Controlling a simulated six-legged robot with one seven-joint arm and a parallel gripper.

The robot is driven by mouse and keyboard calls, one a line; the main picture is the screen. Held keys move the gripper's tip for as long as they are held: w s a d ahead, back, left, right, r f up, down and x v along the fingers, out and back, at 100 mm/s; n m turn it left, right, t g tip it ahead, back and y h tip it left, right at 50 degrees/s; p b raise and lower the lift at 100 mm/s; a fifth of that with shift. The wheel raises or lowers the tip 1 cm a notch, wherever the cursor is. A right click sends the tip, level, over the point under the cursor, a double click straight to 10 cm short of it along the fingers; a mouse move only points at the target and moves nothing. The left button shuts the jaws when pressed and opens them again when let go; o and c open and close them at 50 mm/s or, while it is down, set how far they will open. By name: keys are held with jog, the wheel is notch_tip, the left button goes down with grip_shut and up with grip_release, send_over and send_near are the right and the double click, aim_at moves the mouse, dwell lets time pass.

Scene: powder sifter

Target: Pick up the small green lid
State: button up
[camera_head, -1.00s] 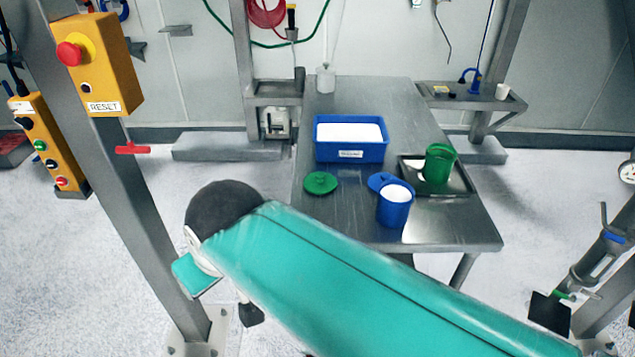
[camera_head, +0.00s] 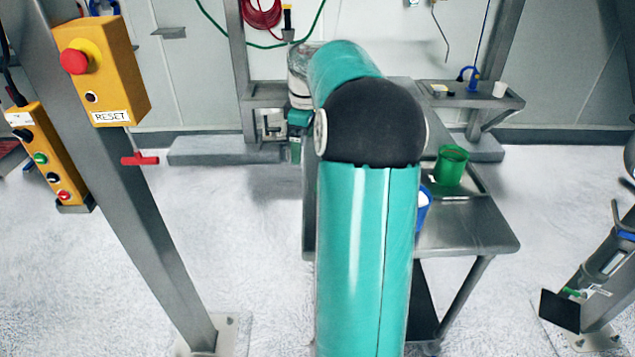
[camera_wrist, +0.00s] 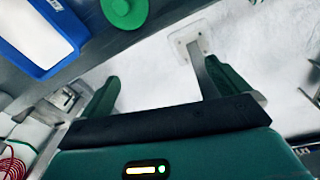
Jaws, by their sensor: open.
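The small green lid (camera_wrist: 124,10) shows in the wrist view at the top edge, lying on the steel table (camera_wrist: 185,12) and partly cut off by the frame. A small knob stands at its middle. Between and beyond the fingers I see the pale floor past the table edge. The lid is apart from the fingers, above them in the picture.
In the wrist view a blue tray (camera_wrist: 77,22) with white contents lies left of the lid. A post with a RESET box (camera_head: 105,70) stands left.

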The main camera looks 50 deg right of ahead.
jog(key=s+d+f, duration=0.4)
jog(key=d, duration=0.6)
jog(key=shift+n+y, duration=0.3)
jog(key=shift+y, duration=0.2)
jog(key=f, duration=0.5)
jog(key=w+f, duration=0.1)
jog(key=f, duration=0.1)
jog(key=shift+w+a+f, duration=0.1)
jog(key=shift+a+f, duration=0.1)
jog(key=shift+w+a+f, duration=0.1)
jog(key=shift+w+f, duration=0.05)
jog(key=shift+f, duration=3.05)
jog(key=shift+c, duration=0.4)
jog(key=c, duration=0.6)
jog(key=shift+o, duration=0.2)
jog(key=shift+r, duration=0.1)
